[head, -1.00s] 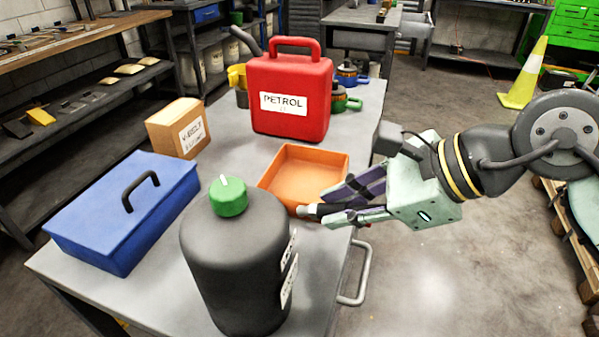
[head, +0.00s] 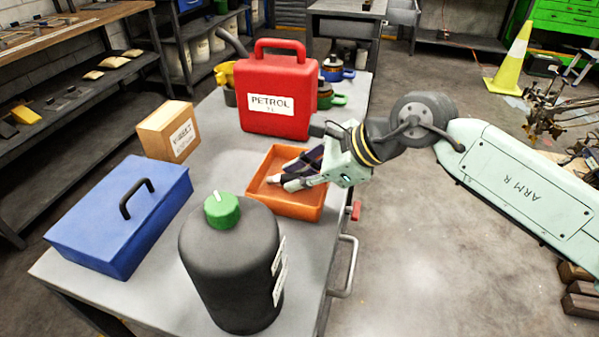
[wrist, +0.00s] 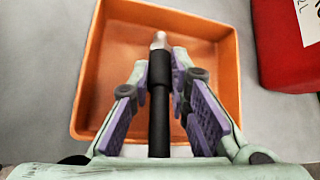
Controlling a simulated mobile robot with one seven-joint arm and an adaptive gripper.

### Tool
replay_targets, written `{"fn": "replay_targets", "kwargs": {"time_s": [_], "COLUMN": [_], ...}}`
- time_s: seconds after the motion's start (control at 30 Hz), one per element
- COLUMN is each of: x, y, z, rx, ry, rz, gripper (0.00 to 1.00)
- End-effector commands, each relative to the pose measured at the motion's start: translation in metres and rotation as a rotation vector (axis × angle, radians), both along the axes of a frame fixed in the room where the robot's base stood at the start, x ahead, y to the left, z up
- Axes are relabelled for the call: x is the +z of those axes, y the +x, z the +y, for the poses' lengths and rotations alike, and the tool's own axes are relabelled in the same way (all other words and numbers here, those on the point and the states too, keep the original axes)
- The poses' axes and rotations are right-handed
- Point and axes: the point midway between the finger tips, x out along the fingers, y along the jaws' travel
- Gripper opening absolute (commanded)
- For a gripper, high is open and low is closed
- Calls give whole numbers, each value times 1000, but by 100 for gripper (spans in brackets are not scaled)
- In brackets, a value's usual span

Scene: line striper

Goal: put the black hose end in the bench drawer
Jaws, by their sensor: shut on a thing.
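The black hose end (wrist: 159,120) is a dark rod with a silver tip, held between my gripper's purple-padded fingers. My gripper (wrist: 160,75) is shut on it and points into the orange tray (wrist: 88,85). In the head view, my gripper (head: 287,181) is over the orange tray (head: 298,211), and only the hose end's pale tip (head: 274,179) shows clearly. I cannot tell whether the tip touches the tray floor. No open bench drawer is visible on the grey bench (head: 205,180).
The red petrol can (head: 285,105) stands just behind the tray. A dark bottle with a green cap (head: 232,265) stands in front. A blue toolbox (head: 115,215) and a cardboard box (head: 168,130) are to the left. A metal handle (head: 345,268) sticks out at the bench's right side.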

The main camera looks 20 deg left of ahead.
Motion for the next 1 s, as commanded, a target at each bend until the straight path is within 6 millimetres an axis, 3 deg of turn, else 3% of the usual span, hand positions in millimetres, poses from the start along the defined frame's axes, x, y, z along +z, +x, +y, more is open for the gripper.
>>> {"fn": "replay_targets", "kwargs": {"time_s": [0.3,0.33,0.63,1.0], "x": [-4,-3,-2,0], "y": [0,0,0,0], "z": [0,0,0,0], "rx": [1,1,0,0], "ry": [1,0,0,0], "rz": [-1,-1,0,1], "gripper": [0,18,37,37]}}
